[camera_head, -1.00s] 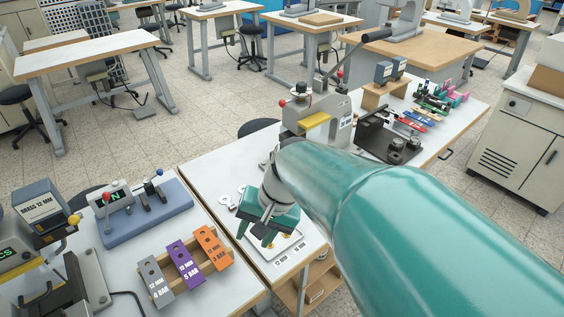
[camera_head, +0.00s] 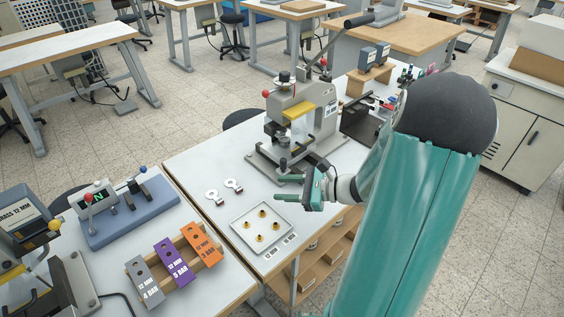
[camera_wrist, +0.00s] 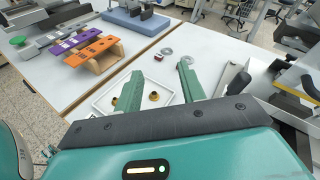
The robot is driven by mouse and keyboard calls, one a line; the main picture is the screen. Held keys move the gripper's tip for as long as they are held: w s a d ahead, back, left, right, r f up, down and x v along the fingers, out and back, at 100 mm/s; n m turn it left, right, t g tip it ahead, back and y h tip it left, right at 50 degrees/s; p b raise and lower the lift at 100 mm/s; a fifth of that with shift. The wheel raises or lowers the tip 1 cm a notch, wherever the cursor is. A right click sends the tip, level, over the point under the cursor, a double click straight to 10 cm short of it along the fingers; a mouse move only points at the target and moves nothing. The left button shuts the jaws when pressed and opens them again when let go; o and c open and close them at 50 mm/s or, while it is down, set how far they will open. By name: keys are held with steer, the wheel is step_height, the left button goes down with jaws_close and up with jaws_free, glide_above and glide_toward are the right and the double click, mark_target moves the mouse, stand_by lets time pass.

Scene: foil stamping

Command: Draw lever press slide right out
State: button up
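The grey lever press (camera_head: 308,112) stands on the white table in the head view, with a yellow plate, red knob and a long dark-gripped lever. Its low base (camera_head: 262,163) carries a dark round die; I cannot make out clearly how far the slide stands out. My gripper (camera_head: 288,189) is in front of the base, apart from it as far as I can tell, with its green fingers pointing left. The fingers are spread and empty in the wrist view (camera_wrist: 160,70). A black handle-like part (camera_wrist: 238,82) shows right of the fingers; the press is partly cut off there.
A white tray (camera_head: 240,222) with several brass pieces lies in front of my gripper. Two ring-ended tags (camera_head: 232,185) lie behind it. A wooden rack with grey, purple and orange blocks (camera_head: 174,262) stands on the left table. Table between rack and tray is clear.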

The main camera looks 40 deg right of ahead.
mark_target(283, 163)
steer(key=d+f+m+t+h, duration=0.1)
steer(key=d+m+t, duration=0.1)
steer(key=d, duration=0.1)
steer(key=s+d+f+m+t+h, duration=0.1)
steer(key=d+m+h, duration=0.1)
steer(key=d+m, duration=0.1)
steer(key=d+f+m+t+h, duration=0.1)
steer(key=d+m+t, duration=0.1)
steer(key=d, duration=0.3)
steer(key=shift+s+d+f+m+t+h, duration=0.1)
steer(key=shift+s+f+m+t+h, duration=0.05)
steer(key=shift+f+m+t+h, duration=0.2)
steer(key=x, duration=1.3)
steer(key=shift+w+r, duration=0.1)
steer(key=shift+w, duration=0.2)
jaws_close()
